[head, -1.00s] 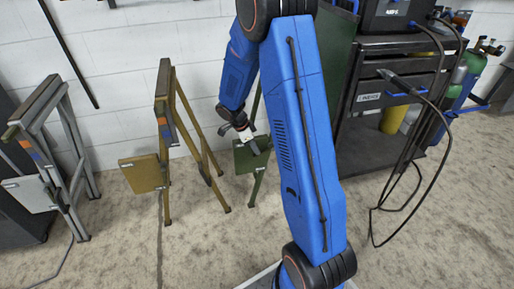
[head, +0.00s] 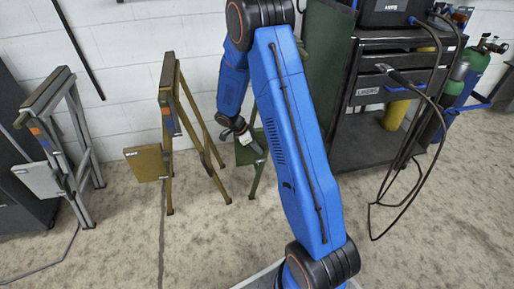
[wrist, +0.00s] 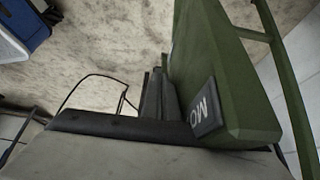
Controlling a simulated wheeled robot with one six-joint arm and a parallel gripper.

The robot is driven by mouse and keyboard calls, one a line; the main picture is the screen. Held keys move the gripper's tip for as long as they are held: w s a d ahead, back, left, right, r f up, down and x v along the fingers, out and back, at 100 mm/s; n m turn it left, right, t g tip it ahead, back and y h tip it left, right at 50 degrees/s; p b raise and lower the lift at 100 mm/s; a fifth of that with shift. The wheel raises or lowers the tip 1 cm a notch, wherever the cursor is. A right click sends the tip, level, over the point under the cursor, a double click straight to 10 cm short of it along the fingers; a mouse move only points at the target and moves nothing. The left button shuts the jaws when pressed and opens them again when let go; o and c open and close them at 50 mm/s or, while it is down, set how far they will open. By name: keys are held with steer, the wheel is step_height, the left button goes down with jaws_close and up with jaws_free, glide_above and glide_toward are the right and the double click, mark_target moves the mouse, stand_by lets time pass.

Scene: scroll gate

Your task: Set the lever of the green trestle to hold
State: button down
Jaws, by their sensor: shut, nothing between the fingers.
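The green trestle is largely hidden behind my blue arm in the head view; its green panel (head: 245,153) and a leg show beside my gripper (head: 254,144).
A yellow trestle (head: 166,110) and a grey trestle (head: 42,115) stand to the left along the white wall. A dark tool cart (head: 400,65) with hanging cables stands at right, gas cylinders (head: 462,75) beyond it. The floor in front is open.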

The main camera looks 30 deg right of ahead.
steer(key=shift+x, duration=1.4)
steer(key=shift+s+d, duration=0.1)
steer(key=shift+d, duration=0.15)
